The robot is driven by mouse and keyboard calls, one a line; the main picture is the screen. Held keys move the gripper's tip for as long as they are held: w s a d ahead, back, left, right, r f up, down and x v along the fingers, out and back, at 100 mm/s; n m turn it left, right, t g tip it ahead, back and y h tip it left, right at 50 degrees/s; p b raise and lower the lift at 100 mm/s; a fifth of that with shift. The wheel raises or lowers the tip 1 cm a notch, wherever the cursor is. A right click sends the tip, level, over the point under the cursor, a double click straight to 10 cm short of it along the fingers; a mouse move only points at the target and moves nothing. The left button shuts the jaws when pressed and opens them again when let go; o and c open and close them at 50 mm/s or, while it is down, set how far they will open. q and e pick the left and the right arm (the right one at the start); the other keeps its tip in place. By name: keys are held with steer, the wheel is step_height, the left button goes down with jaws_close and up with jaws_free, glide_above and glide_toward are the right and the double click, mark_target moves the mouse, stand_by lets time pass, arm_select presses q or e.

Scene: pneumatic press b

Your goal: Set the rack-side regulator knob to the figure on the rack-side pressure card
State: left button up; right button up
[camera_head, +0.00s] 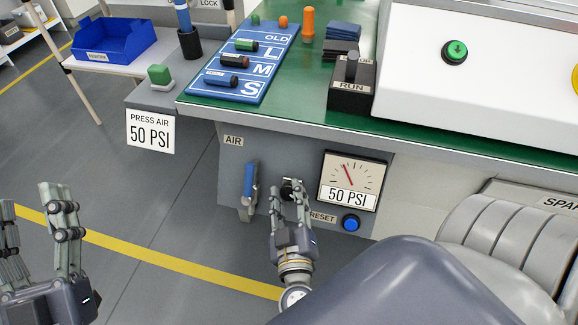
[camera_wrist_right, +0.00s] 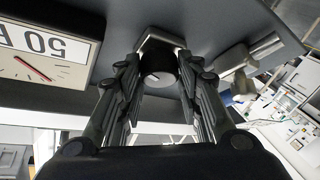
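The rack-side pressure card (camera_head: 150,132) reads "PRESS AIR 50 PSI" and hangs at the rack's front edge. The dark regulator knob (camera_head: 289,183) is on the grey panel under the bench, partly hidden by my right gripper (camera_head: 292,188). In the right wrist view the round knob (camera_wrist_right: 158,72), with a light pointer mark, lies between the two fingers of that gripper (camera_wrist_right: 158,85). I cannot tell whether both fingers touch it. The gauge (camera_head: 350,180) beside it has a red needle left of upright and a "50 PSI" readout. My left gripper (camera_head: 38,235) is open and empty.
A blue-handled air lever (camera_head: 249,180) is close left of the knob. A blue RESET button (camera_head: 351,222) is below the gauge. The green bench top (camera_head: 300,85) overhangs the panel. A grey rounded cover fills the lower right. Open floor lies at left.

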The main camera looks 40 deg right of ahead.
steer(key=o, duration=0.3)
steer(key=shift+o, duration=0.2)
steer(key=v, duration=1.2)
steer(key=shift+f, duration=0.1)
